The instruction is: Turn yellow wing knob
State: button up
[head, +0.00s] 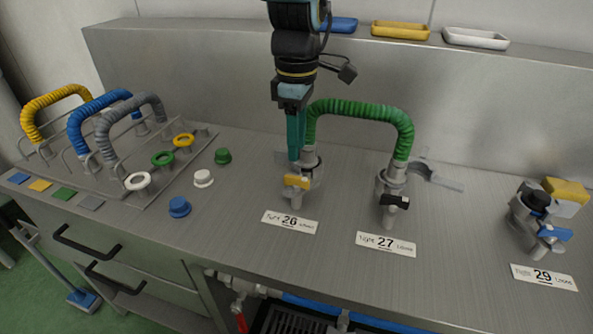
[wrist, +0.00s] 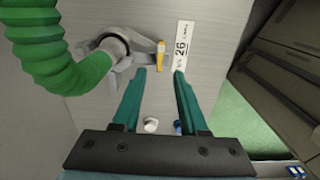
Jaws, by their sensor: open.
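The yellow wing knob (head: 297,182) sits on the front of the grey metal fitting above the label 26. In the wrist view the yellow knob (wrist: 160,53) shows edge-on, just beyond the fingertips and in line with the gap. My gripper (head: 296,158) reaches down from above at the fitting, its green-teal fingers close above the knob. In the wrist view my gripper (wrist: 159,72) is open, with nothing between its two fingers. The fingers and arm hide part of the fitting in the head view.
A green ribbed hose (head: 360,108) arches from fitting 26 to fitting 27, right beside my gripper. A black wing knob (head: 395,201) is on fitting 27. A blue wing knob (head: 554,232) is at station 29. Loose caps, including a white one (head: 203,178), stand left on the bench.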

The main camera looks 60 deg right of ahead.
aim_at(296, 177)
notch_tip(296, 177, down, 8)
jog(key=shift+f+p, duration=0.1)
jog(key=shift+p, duration=0.65)
grip_shut()
